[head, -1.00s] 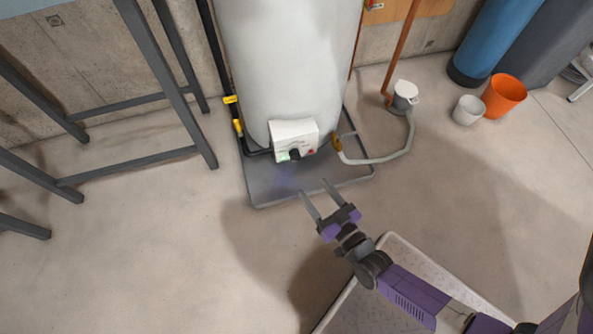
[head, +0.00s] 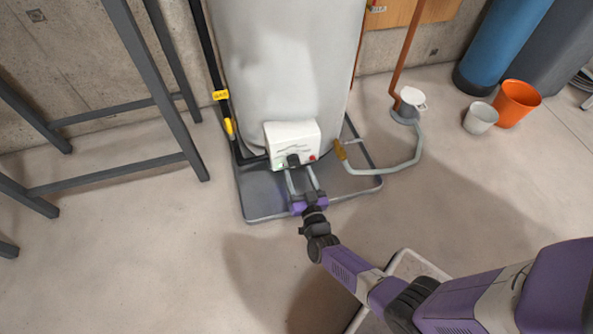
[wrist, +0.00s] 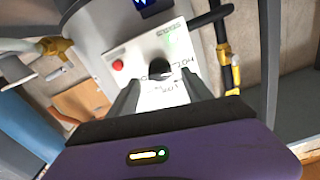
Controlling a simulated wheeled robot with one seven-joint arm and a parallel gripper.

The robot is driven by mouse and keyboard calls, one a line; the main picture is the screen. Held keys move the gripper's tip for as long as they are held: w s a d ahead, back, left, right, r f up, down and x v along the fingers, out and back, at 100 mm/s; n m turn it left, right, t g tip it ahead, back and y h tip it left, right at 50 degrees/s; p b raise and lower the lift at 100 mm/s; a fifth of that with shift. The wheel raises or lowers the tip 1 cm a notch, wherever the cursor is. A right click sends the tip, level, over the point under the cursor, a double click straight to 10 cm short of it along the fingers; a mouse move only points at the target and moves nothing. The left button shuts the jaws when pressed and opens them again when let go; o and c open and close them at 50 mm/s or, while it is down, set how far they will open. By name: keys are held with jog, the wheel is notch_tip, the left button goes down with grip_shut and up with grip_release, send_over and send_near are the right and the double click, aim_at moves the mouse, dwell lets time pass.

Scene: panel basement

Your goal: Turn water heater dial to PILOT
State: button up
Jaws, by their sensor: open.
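The water heater (head: 285,70) is a tall pale tank standing in a grey drip pan (head: 262,208). Its white control box (head: 312,134) is low on the front, with a dark dial (head: 293,160) and a red button (head: 312,157). In the wrist view the dial (wrist: 159,67) is a black knob, with the red button (wrist: 117,64) to its left and green marking (wrist: 172,38) on the box. My gripper (head: 302,180) is open just in front of the box. In the wrist view its fingers (wrist: 160,88) point at the dial, which appears between their tips. Contact cannot be told, and the dial's setting is unreadable.
A grey frame (head: 150,85) stands to the left. A black pipe with yellow tags (head: 221,95) runs left of the tank. A hose (head: 395,167) loops on the right to a small pump (head: 410,103). An orange bucket (head: 515,103) and white bucket (head: 480,118) stand farther right.

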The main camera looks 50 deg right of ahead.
aim_at(294, 161)
jog(key=shift+b+x, duration=0.4)
jog(key=shift+x, duration=1.05)
jog(key=shift+c, duration=0.5)
grip_shut()
jog(key=m+b, duration=0.5)
jog(key=m, duration=1.8)
jog(key=shift+f+m, duration=0.1)
jog(key=shift+m, duration=0.2)
